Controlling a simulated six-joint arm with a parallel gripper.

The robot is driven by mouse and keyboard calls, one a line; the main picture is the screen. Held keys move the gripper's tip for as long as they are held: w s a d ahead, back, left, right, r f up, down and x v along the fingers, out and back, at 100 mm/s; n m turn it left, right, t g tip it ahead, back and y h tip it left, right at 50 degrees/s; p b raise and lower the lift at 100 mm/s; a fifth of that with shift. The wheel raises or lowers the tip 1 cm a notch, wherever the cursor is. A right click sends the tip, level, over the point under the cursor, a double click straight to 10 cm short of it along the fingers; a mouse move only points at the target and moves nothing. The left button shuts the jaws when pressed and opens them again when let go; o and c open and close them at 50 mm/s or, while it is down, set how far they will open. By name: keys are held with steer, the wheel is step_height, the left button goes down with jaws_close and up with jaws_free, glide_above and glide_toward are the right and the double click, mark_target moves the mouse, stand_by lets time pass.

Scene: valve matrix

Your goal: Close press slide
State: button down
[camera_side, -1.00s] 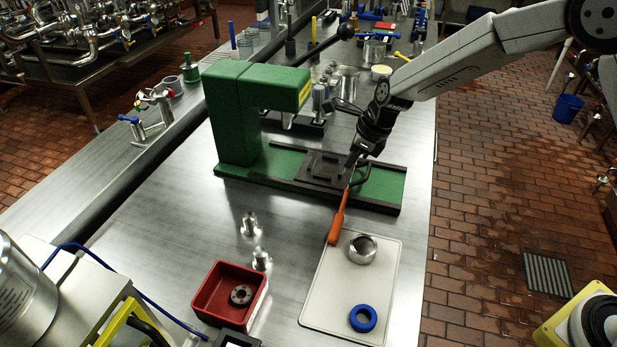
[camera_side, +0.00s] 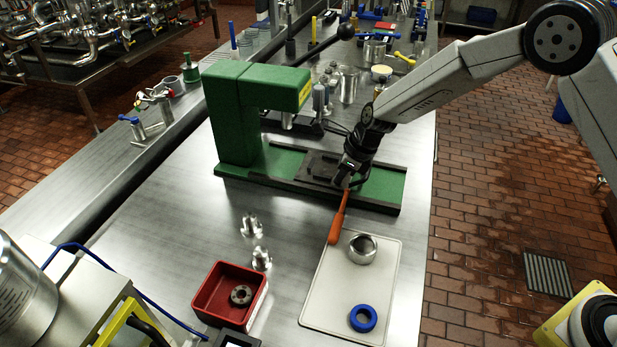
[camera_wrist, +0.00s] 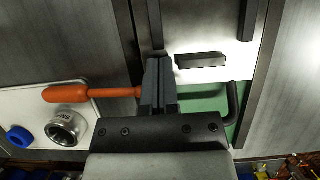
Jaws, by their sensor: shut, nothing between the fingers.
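The green press (camera_side: 235,115) stands on the bench with its head over a long green base. The dark slide plate (camera_side: 318,166) lies between rails on the base, to the right of the area under the head. In the wrist view the slide plate (camera_wrist: 215,35) looks bright, with a dark bar (camera_wrist: 200,60) on it. A dark bent handle (camera_wrist: 234,105) extends from its near end. My gripper (camera_side: 344,182) is shut and empty, low at the slide's right end by the handle. In the wrist view its fingers (camera_wrist: 158,72) are together beside the plate; contact cannot be told.
An orange-handled tool (camera_side: 339,218) lies near my gripper, partly over a white tray (camera_side: 325,290). The tray holds a metal ring (camera_side: 362,248) and a blue ring (camera_side: 363,318). A red bin (camera_side: 210,295) and small metal parts (camera_side: 251,225) stand left. The bench between is clear.

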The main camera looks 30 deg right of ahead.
mark_target(323, 176)
steer(key=shift+w+a, duration=1.25)
steer(key=shift+r, duration=0.15)
steer(key=shift+s+d+r, duration=0.15)
steer(key=shift+d+r, duration=0.05)
steer(key=shift+r, duration=0.3)
steer(key=s+d, duration=0.2)
steer(key=s, duration=0.1)
steer(key=s+d, duration=0.5)
steer(key=d, duration=0.1)
steer(key=shift+s+d+f, duration=0.25)
steer(key=shift+s, duration=0.15)
steer(key=d+r, duration=0.3)
steer(key=r, duration=0.5)
steer(key=shift+w+d+r, duration=0.2)
steer(key=shift+w+r, duration=0.15)
steer(key=shift+w, duration=0.1)
